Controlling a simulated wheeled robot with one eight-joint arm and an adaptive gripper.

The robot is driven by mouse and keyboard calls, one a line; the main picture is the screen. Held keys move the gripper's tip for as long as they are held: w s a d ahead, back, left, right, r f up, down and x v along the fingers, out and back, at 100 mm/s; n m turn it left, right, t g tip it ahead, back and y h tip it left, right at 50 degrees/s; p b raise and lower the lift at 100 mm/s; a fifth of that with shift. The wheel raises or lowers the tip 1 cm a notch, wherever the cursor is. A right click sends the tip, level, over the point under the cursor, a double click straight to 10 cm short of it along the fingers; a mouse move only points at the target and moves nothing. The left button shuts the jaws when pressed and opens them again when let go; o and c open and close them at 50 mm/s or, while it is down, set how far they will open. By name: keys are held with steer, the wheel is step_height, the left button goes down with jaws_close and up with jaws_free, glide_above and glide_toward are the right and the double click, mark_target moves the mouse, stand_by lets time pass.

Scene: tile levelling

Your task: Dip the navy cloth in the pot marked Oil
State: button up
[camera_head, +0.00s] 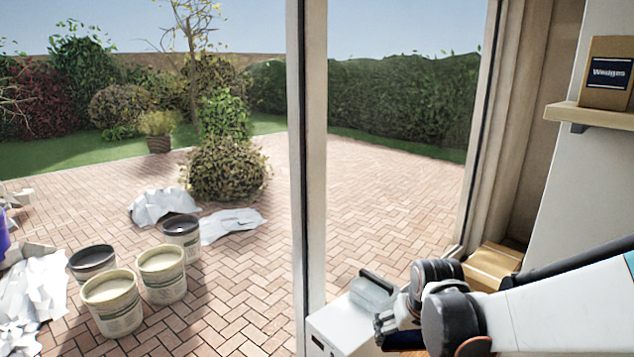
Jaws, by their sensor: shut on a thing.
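My gripper (384,328) is at the lower right, beside a white box (335,326). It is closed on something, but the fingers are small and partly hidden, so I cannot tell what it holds. I can read no pot marked Oil. Several pots stand outside on the paving: a cream one in front (112,303), another cream one (162,274), a grey one behind (182,236) and a dark-topped one at left (92,262). Their labels are too small to read.
A grey, see-through thing with a dark handle (372,290) is on the white box, close to my gripper. A door post (308,160) stands between the pots and my arm. A Wedges box (607,74) sits on a shelf (595,115). Crumpled pale sheets (32,292) lie outside.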

steer(key=s+r+p, duration=0.2)
steer(key=s+p, duration=0.1)
steer(key=s, duration=0.9)
steer(key=shift+r, duration=0.2)
steer(key=shift+a+f, duration=0.1)
